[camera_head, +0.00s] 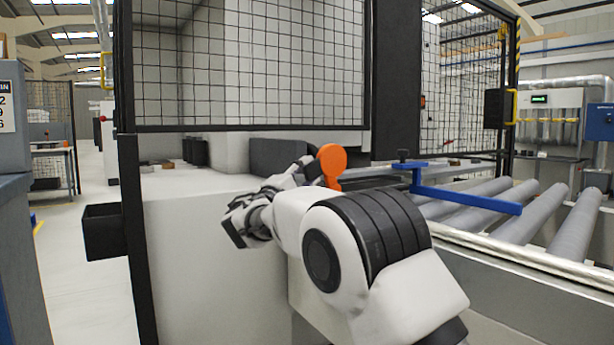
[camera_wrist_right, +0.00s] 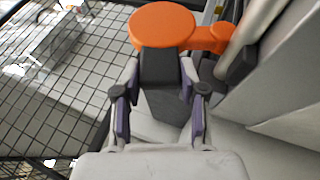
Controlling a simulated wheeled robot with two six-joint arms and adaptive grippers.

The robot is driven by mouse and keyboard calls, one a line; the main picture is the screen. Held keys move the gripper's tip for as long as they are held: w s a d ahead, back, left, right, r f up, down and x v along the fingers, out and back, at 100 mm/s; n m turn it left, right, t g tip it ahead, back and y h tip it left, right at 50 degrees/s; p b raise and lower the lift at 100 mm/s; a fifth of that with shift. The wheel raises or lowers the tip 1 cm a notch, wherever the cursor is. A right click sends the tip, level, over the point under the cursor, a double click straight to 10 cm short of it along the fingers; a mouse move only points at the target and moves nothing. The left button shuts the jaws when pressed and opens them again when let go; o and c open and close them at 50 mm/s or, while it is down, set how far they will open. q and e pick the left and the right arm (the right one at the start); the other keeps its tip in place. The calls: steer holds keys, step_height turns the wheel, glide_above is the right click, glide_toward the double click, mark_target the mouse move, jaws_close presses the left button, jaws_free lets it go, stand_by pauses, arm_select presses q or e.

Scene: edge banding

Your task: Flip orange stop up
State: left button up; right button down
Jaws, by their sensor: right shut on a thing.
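The orange stop (camera_head: 332,160) shows in the head view as a round disc on a short neck, standing up at the near end of the roller conveyor. In the right wrist view its orange disc (camera_wrist_right: 163,26) is at the top, with a smaller orange lobe to its right. My right gripper (camera_head: 308,168) is beside the disc, on its left in the head view. In the right wrist view my right gripper (camera_wrist_right: 160,80) has its purple-padded fingers on both sides of a dark grey block just below the disc. The block partly hides the stop. My left gripper is out of view.
A blue bar (camera_head: 465,197) lies above the grey rollers (camera_head: 535,208) to the right. A black mesh guard (camera_head: 250,65) and a dark post (camera_head: 395,80) stand behind. A white cabinet (camera_head: 200,270) is below my arm. The floor at left is clear.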

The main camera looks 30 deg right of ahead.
steer(key=c, duration=0.6)
jaws_free()
steer(key=shift+w, duration=0.1)
steer(key=shift+c, duration=0.2)
steer(key=v, duration=0.7)
steer(key=shift+a, duration=0.2)
steer(key=shift+f, duration=0.2)
